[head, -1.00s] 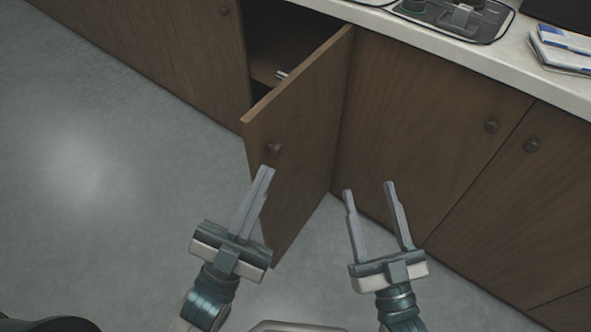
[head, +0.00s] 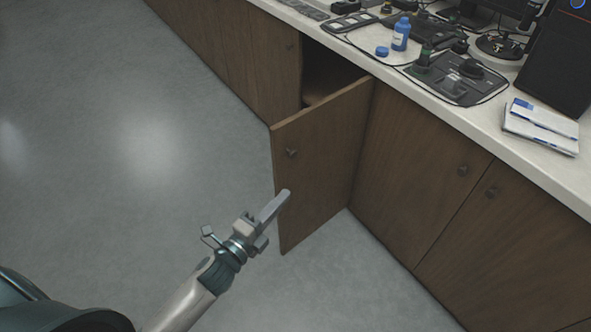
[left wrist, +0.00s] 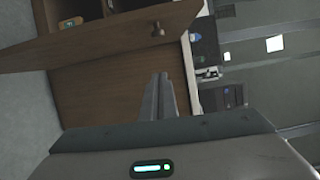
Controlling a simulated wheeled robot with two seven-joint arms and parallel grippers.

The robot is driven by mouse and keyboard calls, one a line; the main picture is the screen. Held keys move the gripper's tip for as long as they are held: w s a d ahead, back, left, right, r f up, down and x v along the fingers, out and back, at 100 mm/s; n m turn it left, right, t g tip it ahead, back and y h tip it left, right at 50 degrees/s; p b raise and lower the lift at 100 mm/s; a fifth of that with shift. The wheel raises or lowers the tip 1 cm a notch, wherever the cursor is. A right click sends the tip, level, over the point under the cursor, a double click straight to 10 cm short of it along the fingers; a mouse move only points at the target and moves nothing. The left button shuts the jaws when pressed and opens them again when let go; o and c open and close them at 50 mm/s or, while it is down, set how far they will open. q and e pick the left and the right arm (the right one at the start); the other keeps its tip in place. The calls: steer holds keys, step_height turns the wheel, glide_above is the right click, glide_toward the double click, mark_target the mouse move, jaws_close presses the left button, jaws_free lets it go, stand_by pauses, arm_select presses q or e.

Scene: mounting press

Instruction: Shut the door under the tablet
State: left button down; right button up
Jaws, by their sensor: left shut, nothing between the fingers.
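The brown cabinet door (head: 322,165) stands open, swung out from the counter front, with a small dark knob (head: 291,152) near its free edge. The dark cabinet opening (head: 325,75) shows behind it. My left gripper (head: 285,196) is shut and empty, its fingertips at the door's outer face below the knob; whether they touch cannot be told. In the left wrist view, the shut fingers (left wrist: 160,82) point toward the door (left wrist: 100,42) and its knob (left wrist: 158,30). My right gripper is out of view. No tablet can be made out clearly.
The white countertop (head: 480,125) holds a blue bottle (head: 401,33), black devices, and white-and-blue booklets (head: 541,125). Closed cabinet doors (head: 415,170) flank the opening. The grey floor (head: 150,160) left of the door is clear.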

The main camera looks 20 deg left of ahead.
arm_select(q)
steer(key=shift+a+f, duration=0.1)
steer(key=shift+f, duration=0.05)
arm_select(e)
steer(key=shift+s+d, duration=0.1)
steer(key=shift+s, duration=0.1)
arm_select(q)
steer(key=shift+w, duration=0.15)
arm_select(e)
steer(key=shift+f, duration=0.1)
arm_select(q)
steer(key=w+p, duration=0.1)
steer(key=w, duration=1)
steer(key=shift+w+r, duration=0.2)
steer(key=shift+r, duration=0.05)
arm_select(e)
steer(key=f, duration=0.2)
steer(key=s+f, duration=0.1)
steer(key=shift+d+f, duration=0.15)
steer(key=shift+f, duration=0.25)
arm_select(q)
steer(key=shift+a, duration=0.25)
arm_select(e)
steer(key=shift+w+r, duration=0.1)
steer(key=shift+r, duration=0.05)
